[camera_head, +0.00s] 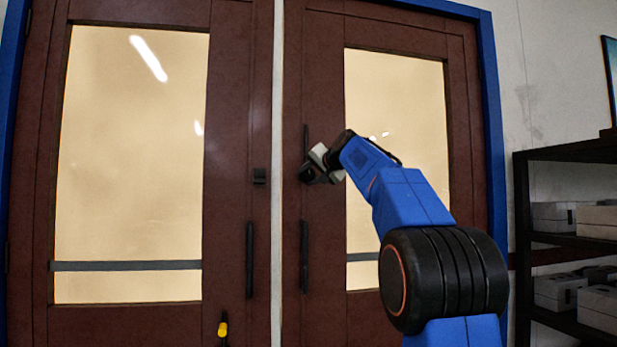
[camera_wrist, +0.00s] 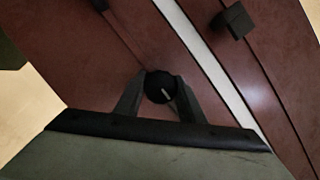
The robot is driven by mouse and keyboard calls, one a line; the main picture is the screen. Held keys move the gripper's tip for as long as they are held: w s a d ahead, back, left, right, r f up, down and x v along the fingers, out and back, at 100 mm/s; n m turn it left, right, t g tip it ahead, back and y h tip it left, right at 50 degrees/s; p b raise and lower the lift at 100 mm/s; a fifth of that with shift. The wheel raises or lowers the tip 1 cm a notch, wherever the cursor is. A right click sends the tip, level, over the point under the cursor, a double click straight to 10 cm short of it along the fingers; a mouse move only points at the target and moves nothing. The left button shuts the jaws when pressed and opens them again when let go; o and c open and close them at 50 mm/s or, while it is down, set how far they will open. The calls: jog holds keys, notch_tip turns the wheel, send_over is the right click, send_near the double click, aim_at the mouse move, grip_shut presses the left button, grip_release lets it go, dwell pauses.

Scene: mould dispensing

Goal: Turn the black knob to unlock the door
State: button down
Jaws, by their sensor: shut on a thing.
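The black knob (camera_wrist: 160,86) is round with a pale line on its face, and it sits on the right dark red door (camera_head: 322,270). My gripper (camera_wrist: 160,100) is shut on the knob, with one finger on each side of it in the wrist view. In the head view my gripper (camera_head: 308,174) is at the inner edge of the right door, and it hides the knob there. The left door (camera_head: 232,110) stands beside it across a pale vertical gap. Both doors look closed.
Long black handles hang on the left door (camera_head: 249,260) and the right door (camera_head: 304,257). A small black block (camera_head: 260,176) sits on the left door's edge. A dark shelf (camera_head: 521,220) with grey boxes stands at the right. A yellow-tipped object (camera_head: 223,328) is low down.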

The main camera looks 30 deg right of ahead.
jog(key=c, duration=1.2)
grip_release()
jog(key=v, duration=1.7)
jog(key=shift+s, duration=0.2)
